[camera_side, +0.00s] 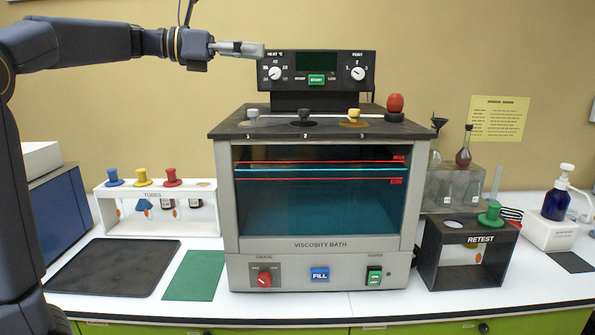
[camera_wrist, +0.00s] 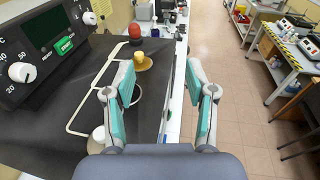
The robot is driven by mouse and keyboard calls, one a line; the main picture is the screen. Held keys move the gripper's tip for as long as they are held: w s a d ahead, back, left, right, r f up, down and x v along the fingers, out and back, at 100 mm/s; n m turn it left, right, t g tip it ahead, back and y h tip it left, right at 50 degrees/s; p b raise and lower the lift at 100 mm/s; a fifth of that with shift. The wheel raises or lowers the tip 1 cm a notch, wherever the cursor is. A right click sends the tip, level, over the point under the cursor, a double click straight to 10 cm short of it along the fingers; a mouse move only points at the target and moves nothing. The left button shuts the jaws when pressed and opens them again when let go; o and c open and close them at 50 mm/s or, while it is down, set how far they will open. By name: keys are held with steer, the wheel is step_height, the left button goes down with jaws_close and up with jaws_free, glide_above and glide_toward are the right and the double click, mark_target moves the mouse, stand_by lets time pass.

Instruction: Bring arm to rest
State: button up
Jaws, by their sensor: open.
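My gripper (camera_side: 262,50) is raised at the upper left of the viscosity bath (camera_side: 320,227), level with the top of its control panel (camera_side: 318,71). It points to the right in the side view. In the wrist view my gripper (camera_wrist: 164,100) has its two fingers spread apart with nothing between them. The bath's dark top (camera_side: 280,121) lies below it, with a white, a black and a yellow knob in a row and a red knob (camera_side: 395,103) at the right. The panel also shows in the wrist view (camera_wrist: 45,40), close on the left.
A white tube rack (camera_side: 160,228) with coloured caps stands left of the bath, behind a black tray (camera_side: 112,268) and a green mat (camera_side: 195,275). A black RETEST stand (camera_side: 470,267) and a blue pump bottle (camera_side: 556,200) are at the right. Open floor (camera_wrist: 235,110) shows beyond the bath.

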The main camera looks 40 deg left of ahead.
steer(key=s+d+r+n+t+y, duration=0.2)
steer(key=s+r+n+t+y, duration=0.45)
steer(key=n, duration=0.95)
steer(key=s+d+f+n+g+y, duration=0.1)
steer(key=s+d+f+n+g, duration=0.1)
steer(key=s+f+n+g, duration=0.3)
steer(key=s+d+f+n+g+y, duration=0.1)
steer(key=s+f+n+g, duration=0.3)
steer(key=f+n, duration=0.8)
steer(key=s+d+f+n+g+y, duration=0.1)
steer(key=s+d+f+n+g, duration=0.2)
steer(key=f, duration=1.7)
steer(key=s+n+g, duration=0.2)
steer(key=s+n, duration=0.2)
steer(key=n, duration=0.2)
steer(key=shift+s+d+n+g, duration=0.15)
steer(key=shift+s+n+g, duration=0.05)
steer(key=shift+n+g, duration=0.15)
steer(key=shift+f, duration=0.1)
